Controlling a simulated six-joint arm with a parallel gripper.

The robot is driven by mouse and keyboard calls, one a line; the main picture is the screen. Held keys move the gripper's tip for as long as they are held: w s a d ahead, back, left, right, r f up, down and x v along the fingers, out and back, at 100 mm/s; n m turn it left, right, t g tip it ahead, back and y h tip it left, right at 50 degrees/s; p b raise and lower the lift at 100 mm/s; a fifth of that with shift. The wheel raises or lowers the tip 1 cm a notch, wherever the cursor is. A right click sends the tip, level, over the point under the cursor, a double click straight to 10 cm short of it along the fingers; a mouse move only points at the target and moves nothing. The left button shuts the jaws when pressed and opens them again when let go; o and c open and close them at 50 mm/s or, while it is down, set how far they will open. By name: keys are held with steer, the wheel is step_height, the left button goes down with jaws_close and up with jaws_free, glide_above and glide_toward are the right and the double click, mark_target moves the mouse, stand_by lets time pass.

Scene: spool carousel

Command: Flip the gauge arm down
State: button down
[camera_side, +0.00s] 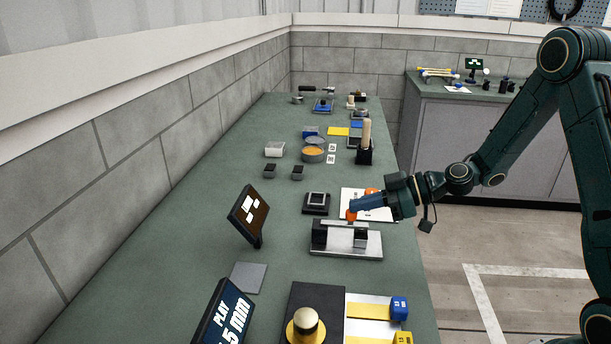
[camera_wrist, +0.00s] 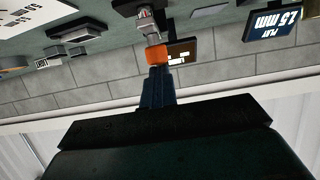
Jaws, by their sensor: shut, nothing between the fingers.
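A metal fixture (camera_side: 345,246) sits near the middle of the bench in the side view, a pale base plate with dark blocks and a silvery bar across them. I take this to be the gauge, but cannot tell its arm's angle. My gripper (camera_side: 351,214) comes in from the right, blue fingers shut and empty, orange tip just behind and above the fixture. In the wrist view the closed fingertips (camera_wrist: 157,54) point at a silvery metal part (camera_wrist: 147,24) on a dark base. The tip overlaps its lower end; whether they touch is unclear.
A tilted dark display (camera_side: 250,214) stands left of the fixture, and a "PLAY" sign (camera_side: 222,318) in front. A brass knob (camera_side: 306,322) on a dark plate is at the near edge. A small dark block (camera_side: 316,202) and white sheet (camera_side: 376,212) lie behind the fixture.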

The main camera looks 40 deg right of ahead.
steer(key=shift+s+d+f, duration=0.15)
steer(key=shift+s+f, duration=0.1)
steer(key=shift+f, duration=0.35)
steer(key=shift+s+d+f, duration=0.15)
steer(key=shift+s+f, duration=0.05)
steer(key=shift+f, duration=0.35)
steer(key=r, duration=0.5)
steer(key=shift+w+a+r, duration=0.15)
steer(key=shift+w, duration=0.2)
steer(key=shift+s+r, duration=0.15)
steer(key=shift+r, duration=0.15)
glide_toward(362, 224)
steer(key=shift+r, duration=1.1)
steer(key=shift+a, duration=0.15)
